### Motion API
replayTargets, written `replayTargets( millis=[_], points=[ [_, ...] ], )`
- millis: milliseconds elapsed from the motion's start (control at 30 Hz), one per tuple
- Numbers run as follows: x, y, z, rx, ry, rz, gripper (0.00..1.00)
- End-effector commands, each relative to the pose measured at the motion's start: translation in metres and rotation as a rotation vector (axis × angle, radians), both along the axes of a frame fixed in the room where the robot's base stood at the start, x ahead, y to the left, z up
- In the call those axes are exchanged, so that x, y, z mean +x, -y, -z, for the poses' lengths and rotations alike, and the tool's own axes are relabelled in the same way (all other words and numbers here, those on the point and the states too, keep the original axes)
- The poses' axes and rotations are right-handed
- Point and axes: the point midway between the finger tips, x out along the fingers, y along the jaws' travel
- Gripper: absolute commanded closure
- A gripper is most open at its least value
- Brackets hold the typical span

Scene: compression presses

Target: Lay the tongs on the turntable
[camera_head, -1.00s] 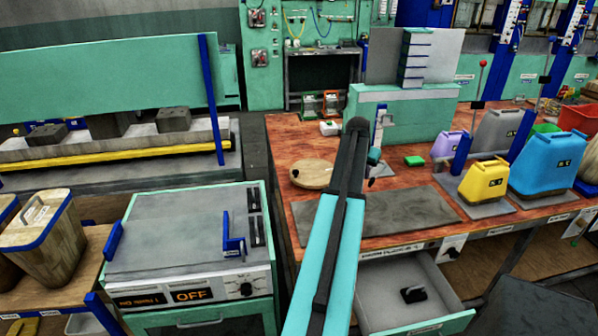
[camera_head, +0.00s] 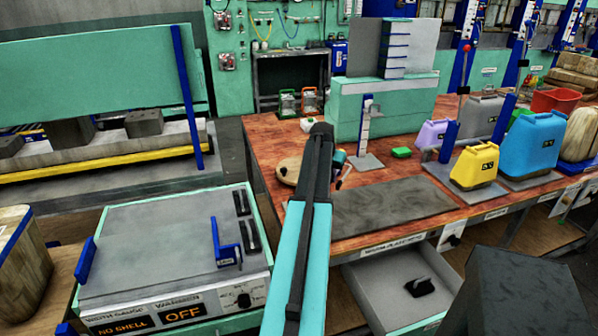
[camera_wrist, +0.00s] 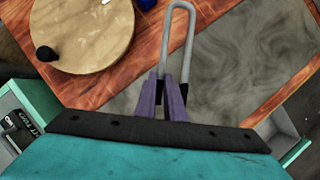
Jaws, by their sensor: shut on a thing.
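The tongs (camera_wrist: 181,38) show in the wrist view as a grey metal loop, held between the purple fingers of my gripper (camera_wrist: 172,98). The loop points away from the gripper over the bench, near the right edge of the turntable. The turntable (camera_wrist: 88,35) is a round wooden disc with a black knob at its left, and lies to the upper left of the fingers. In the head view the turntable (camera_head: 288,170) is partly hidden by my arm. My gripper (camera_head: 340,168) shows there only in part, just right of the arm.
A dark grey mat (camera_head: 395,206) lies right of the turntable. A green block (camera_head: 401,152) and a teal cabinet (camera_head: 385,108) stand behind it. Yellow (camera_head: 476,167) and blue (camera_head: 537,145) containers stand to the right. An open drawer (camera_head: 395,285) juts out below the bench.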

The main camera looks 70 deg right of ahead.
Motion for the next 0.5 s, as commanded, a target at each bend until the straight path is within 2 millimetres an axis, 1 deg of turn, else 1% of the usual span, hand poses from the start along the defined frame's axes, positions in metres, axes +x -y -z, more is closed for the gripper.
replayTargets(
  millis=[167,267,367,500],
  points=[
    [0.001,0.000,-0.001,-0.001,-0.001,-0.001,1.00],
    [0.006,0.001,-0.001,-0.001,0.000,-0.002,1.00],
    [0.016,0.004,-0.001,-0.001,0.000,-0.002,1.00],
    [0.038,0.009,0.001,0.000,0.000,-0.004,1.00]
  ],
)
